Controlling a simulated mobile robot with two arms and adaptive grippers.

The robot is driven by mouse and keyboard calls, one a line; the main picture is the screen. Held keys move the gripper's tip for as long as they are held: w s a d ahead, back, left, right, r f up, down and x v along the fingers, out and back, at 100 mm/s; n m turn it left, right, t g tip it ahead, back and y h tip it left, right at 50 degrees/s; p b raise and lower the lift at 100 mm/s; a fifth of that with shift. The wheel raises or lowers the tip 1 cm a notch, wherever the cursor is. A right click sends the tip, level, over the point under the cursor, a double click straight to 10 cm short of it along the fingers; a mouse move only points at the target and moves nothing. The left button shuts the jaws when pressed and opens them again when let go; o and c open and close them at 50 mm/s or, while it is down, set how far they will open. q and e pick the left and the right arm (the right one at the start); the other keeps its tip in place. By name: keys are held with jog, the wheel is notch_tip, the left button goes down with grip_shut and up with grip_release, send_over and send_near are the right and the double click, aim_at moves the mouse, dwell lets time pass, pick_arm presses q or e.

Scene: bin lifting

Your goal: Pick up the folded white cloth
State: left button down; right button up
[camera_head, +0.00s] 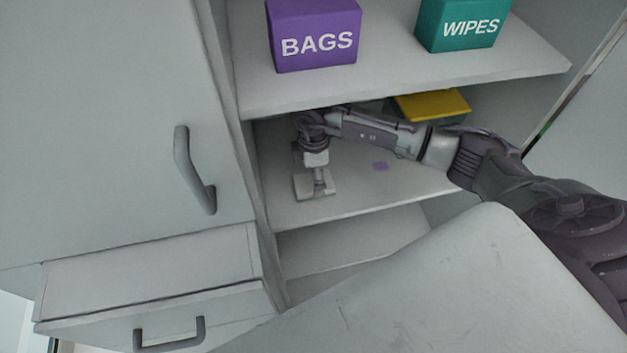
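A small flat white piece with a greenish lower edge, which looks like the folded white cloth (303,188), lies at the left front of the middle shelf (352,192). My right arm comes in from the right. My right gripper (319,183) points down into this shelf space, with its tip at the cloth. The tip covers part of the cloth, and I cannot tell whether the fingers are closed on it. My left gripper is not in view.
A purple BAGS box (315,36) and a teal WIPES box (460,25) stand on the shelf above (400,72). A yellow-topped item (434,104) is behind my arm. A closed door (110,130) and a drawer (150,290) are at the left.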

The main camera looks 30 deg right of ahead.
notch_tip(320, 180, down, 3)
jog(key=shift+r+p, duration=0.2)
jog(key=shift+p, duration=0.15)
jog(key=shift+f, duration=0.45)
jog(key=c, duration=1.3)
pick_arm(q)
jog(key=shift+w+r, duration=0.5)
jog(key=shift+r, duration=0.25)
